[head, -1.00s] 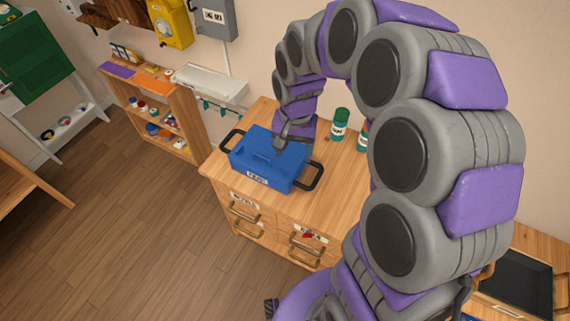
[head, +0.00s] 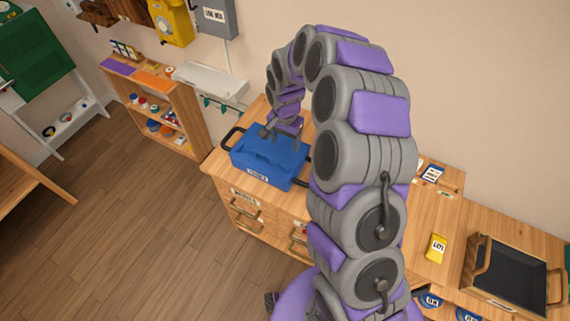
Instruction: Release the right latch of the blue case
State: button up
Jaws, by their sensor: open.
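The blue case (head: 262,163) sits on the wooden drawer cabinet, with a white label on its front and a dark handle at its left end. Its right end is partly hidden behind my arm. I cannot make out the latches at this size. My gripper (head: 279,135) is open, over the back part of the case's top. I cannot tell whether it touches the case.
The wooden cabinet (head: 244,207) has labelled drawers with handles. To the right, a yellow labelled item (head: 436,248) and a dark-panelled tray (head: 510,272) lie on a wooden surface. A shelf (head: 160,112) with small items stands left. The floor at left is clear.

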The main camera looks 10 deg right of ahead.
aim_at(285, 166)
notch_tip(285, 166, down, 14)
dwell(0.4)
jog(key=c, duration=1.1)
